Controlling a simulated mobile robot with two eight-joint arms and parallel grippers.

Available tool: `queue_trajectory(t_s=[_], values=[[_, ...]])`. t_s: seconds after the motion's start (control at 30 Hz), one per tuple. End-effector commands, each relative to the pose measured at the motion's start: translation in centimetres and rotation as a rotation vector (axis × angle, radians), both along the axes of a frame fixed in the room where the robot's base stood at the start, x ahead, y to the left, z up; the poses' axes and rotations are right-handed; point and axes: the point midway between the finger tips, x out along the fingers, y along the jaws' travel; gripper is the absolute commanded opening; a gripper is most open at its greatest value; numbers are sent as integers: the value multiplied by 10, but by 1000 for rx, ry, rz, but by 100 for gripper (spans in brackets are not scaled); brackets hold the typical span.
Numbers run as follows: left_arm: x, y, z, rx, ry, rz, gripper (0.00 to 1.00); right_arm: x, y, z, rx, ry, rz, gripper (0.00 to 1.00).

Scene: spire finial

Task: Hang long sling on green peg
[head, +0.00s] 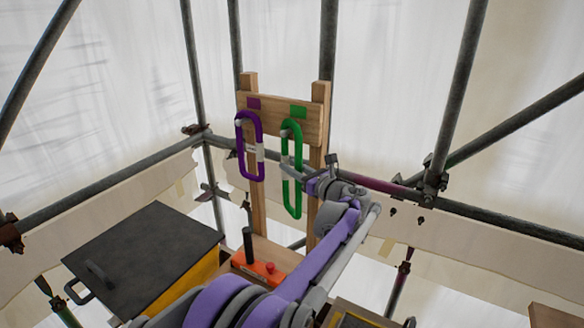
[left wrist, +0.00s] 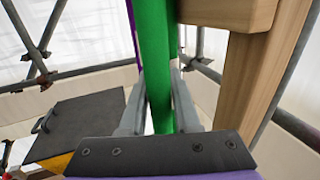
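The long green sling (head: 297,205) is an upright narrow loop at the right side of the wooden rack. Its upper end is at the pale peg (head: 285,133) below the green patch (head: 299,112); I cannot tell whether it rests on the peg. My left gripper (head: 296,174) is at the sling's middle. In the left wrist view its fingers (left wrist: 160,112) close on both sides of the green strap (left wrist: 157,50). A shorter purple sling (head: 243,160) hangs at the left peg (head: 239,122), below the purple patch (head: 253,103). My right gripper is out of view.
The wooden rack (head: 270,116) stands against scaffold tubes (head: 328,50). A yellow box with a dark lid (head: 145,250) is at the lower left. A red-orange item with a black handle (head: 255,262) lies below the rack. Scaffold rails cross to the right.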

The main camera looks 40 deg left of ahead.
Motion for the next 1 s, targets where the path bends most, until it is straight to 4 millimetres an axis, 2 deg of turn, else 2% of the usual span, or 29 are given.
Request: queue_trajectory(t_s=[0.03, 0.13, 0.17, 0.43, 0.53, 0.67, 1.0], values=[[0, 0, 0, 0, 0, 0, 41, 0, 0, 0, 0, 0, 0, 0], [0, 0, 0, 0, 0, 0, 59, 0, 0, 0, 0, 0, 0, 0], [0, 0, 0, 0, 0, 0, 61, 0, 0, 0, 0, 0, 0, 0], [0, -1, 0, -1, 0, 0, 61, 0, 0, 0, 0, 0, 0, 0], [-1, -7, -1, -1, 0, -2, 61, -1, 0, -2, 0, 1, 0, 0], [-5, -26, -2, -1, 1, -4, 61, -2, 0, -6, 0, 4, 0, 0], [-19, -90, -2, -1, 1, -3, 61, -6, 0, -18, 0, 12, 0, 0]])
